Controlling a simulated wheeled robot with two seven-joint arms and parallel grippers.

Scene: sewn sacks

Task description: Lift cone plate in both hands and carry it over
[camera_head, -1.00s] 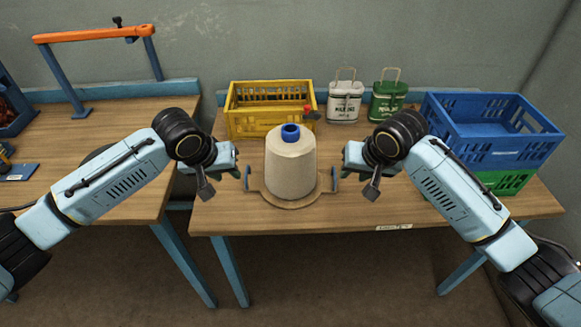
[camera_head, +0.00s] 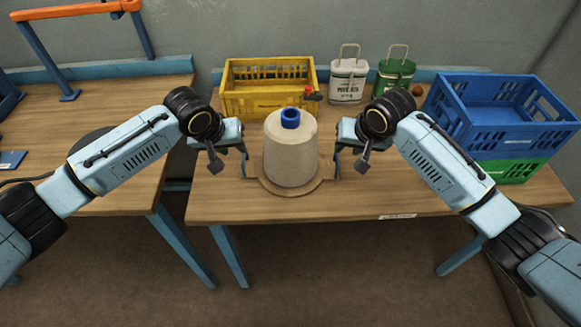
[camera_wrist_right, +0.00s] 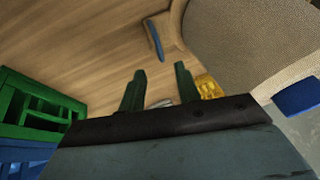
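The cone plate (camera_head: 265,186) is a flat wooden plate on the right-hand table, with a small upright blue handle at each side. A large beige yarn cone (camera_head: 290,155) with a blue top stands upright on it. My left gripper (camera_head: 243,150) is at the left handle; its finger gap is too small to make out. My right gripper (camera_head: 337,152) is at the right handle. In the right wrist view its two dark green fingers (camera_wrist_right: 159,88) stand apart with nothing between them. The blue handle (camera_wrist_right: 155,40) shows beyond the fingertips, beside the cone (camera_wrist_right: 250,40).
Behind the cone stand a yellow crate (camera_head: 268,100), a white tin (camera_head: 348,80) and a green tin (camera_head: 395,74). A blue crate (camera_head: 500,140) on a green crate (camera_head: 510,172) fills the right end. Another table (camera_head: 125,195) stands left across a gap.

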